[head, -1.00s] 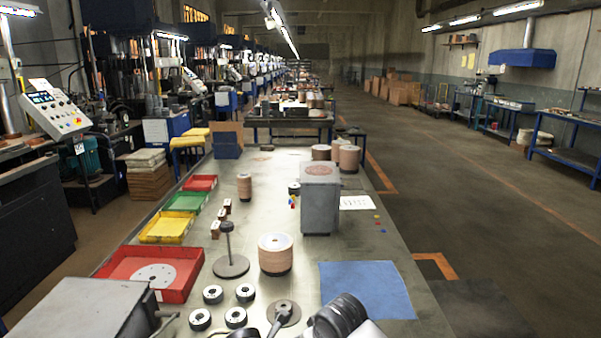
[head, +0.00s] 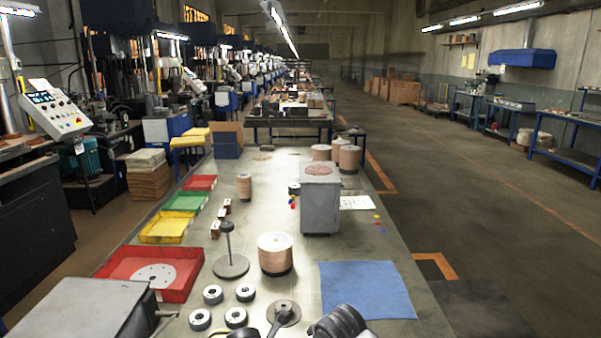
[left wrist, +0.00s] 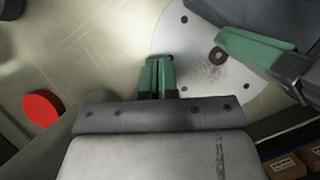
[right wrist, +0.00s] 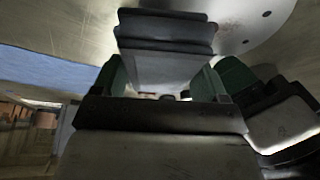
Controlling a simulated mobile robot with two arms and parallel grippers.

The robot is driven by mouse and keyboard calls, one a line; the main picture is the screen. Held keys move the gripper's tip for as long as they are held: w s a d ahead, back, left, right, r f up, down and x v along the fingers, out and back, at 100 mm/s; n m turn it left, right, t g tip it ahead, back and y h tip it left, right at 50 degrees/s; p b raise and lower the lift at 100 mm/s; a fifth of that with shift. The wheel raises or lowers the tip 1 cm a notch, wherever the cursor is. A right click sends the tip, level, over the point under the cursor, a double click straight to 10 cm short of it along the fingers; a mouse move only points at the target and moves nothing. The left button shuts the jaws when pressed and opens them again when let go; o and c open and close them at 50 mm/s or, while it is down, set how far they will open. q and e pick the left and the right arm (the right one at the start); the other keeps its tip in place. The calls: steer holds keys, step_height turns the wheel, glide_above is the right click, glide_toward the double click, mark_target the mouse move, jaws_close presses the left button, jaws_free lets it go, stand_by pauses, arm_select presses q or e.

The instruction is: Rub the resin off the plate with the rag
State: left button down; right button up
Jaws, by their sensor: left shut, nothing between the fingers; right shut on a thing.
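The plate (left wrist: 183,52) is a pale round disc with small holes, a centre hole and a brownish speckled resin patch (left wrist: 212,72). Part of it shows in the right wrist view (right wrist: 275,22). My left gripper (left wrist: 159,62) is shut and empty, its tips over the plate's edge; contact is unclear. My right gripper (right wrist: 165,80) is shut on a dark grey layered thing, apparently the folded rag (right wrist: 165,28), near the plate. In the left wrist view the right gripper's green finger (left wrist: 252,48) is over the plate. Whether the rag touches the plate is unclear.
A blue cloth (head: 366,290) lies flat at the right. A red tray (head: 185,288) holds another holed disc (head: 155,275).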

steer(key=shift+f, duration=1.05)
